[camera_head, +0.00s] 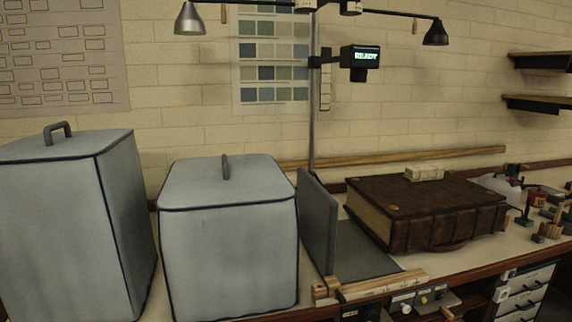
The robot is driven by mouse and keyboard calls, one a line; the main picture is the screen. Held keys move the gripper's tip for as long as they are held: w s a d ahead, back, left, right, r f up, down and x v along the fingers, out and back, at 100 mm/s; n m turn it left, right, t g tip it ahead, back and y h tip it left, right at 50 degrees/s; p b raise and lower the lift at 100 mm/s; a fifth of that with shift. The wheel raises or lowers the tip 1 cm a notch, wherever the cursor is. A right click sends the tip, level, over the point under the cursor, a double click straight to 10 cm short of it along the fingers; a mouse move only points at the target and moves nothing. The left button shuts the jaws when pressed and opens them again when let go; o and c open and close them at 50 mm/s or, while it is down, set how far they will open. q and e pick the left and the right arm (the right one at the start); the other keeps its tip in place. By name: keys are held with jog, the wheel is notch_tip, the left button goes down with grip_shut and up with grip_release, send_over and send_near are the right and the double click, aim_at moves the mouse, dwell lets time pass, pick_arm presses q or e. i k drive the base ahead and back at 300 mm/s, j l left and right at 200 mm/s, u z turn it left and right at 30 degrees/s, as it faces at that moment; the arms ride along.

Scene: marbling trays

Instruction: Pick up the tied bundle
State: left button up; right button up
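A small cream block-like bundle (424,173) lies on top of a large brown leather-covered book or case (425,212), near its back edge. Faint lines cross the bundle; they may be ties, but it is too small to be sure. It looks like the tied bundle. The brown case lies flat on the bench, with brass-coloured corner studs and a handle at its front. Neither of my grippers is in view.
Two grey covered boxes (228,240) (70,220) fill the left. An upright dark panel (318,220) stands left of the case. A wooden rail with knobs (375,288) runs along the front. Small tools (545,215) crowd the right. Lamps (190,20) and a display (362,58) hang above.

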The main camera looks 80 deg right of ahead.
aim_at(414, 173)
jog(key=z, duration=3.65)
jog(key=i+l+u, duration=0.1)
jog(key=u, duration=0.35)
jog(key=i+l+u, duration=0.1)
jog(key=u, duration=0.35)
jog(key=l+u, duration=0.15)
jog(key=u, duration=0.3)
